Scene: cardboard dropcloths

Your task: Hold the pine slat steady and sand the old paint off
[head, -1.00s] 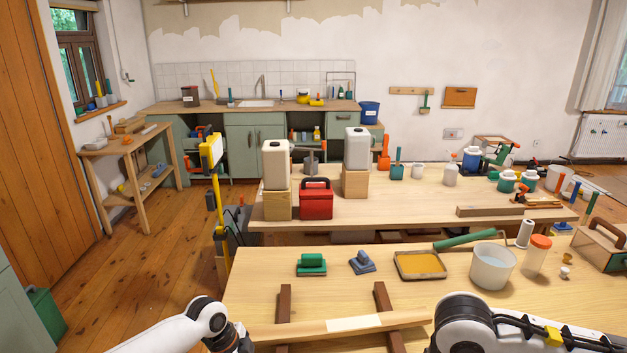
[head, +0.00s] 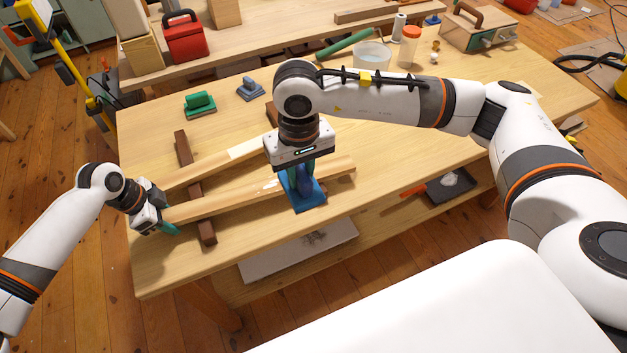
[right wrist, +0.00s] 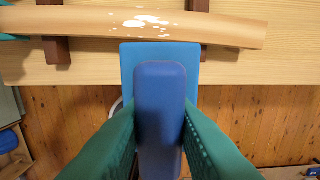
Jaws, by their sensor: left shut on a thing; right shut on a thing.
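The pine slat (head: 225,199) with flecks of white old paint (head: 270,184) lies across dark brown bearers near the front edge of the bench. Its flecks also show in the right wrist view (right wrist: 140,22). My left gripper (head: 166,226) is shut on the slat's left end. My right gripper (head: 300,172) is shut on the upright handle (right wrist: 160,90) of a blue sanding block (head: 307,196). The block is at the slat's near side, right of the flecks in the head view. I cannot tell whether it touches the slat. My right wrist hides part of the slat.
A second slat (head: 200,171) with a pale patch lies behind, across the left bearer (head: 183,150). A green block (head: 200,104), a blue-grey block (head: 250,90) and a white tub (head: 372,55) stand farther back.

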